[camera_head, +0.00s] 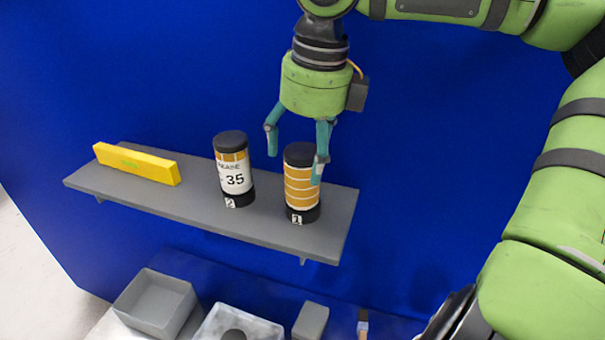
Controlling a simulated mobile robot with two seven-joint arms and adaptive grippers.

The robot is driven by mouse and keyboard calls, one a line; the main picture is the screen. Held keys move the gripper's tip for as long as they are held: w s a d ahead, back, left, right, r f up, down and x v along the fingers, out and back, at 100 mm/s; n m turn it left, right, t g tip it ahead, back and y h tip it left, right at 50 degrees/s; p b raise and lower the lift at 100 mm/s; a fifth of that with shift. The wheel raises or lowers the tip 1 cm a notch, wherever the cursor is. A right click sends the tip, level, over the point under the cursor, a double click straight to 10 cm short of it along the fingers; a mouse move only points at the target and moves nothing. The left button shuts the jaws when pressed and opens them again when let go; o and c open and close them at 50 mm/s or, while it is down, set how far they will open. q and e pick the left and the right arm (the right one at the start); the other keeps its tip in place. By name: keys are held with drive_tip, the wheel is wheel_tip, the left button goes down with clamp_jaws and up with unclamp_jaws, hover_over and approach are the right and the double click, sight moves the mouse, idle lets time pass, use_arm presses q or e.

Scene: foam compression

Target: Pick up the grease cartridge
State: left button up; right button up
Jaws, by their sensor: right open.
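Two cylindrical cartridges with black ends stand upright on a grey wall shelf (145,195). The left cartridge (234,172) has a white label with "35" and partly readable lettering that looks like "grease", and a tag "2" at its base. The right cartridge (299,186) is orange with pale bands and a tag "1". My right gripper (296,162) points down, open, above the shelf. One finger is behind and between the two cartridges; the other overlaps the right edge of the cartridge tagged 1. Contact cannot be told. My left gripper is not in view.
A yellow block (137,163) lies at the shelf's left end. Below stand a grey open bin (155,302), a white tray (237,322) with a dark round object, and a grey block (311,321). A blue wall (150,70) backs the shelf.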

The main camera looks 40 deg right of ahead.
sight(301, 178)
drive_tip(key=f, duration=0.2)
drive_tip(key=w+f+p, duration=0.1)
drive_tip(key=f, duration=0.1)
drive_tip(key=shift+f, duration=1)
drive_tip(key=c, duration=1.3)
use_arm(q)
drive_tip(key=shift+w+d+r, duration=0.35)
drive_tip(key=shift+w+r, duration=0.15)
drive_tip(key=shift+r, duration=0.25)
use_arm(e)
drive_tip(key=shift+r, duration=0.1)
drive_tip(key=shift+c, duration=0.7)
drive_tip(key=shift+r, duration=0.1)
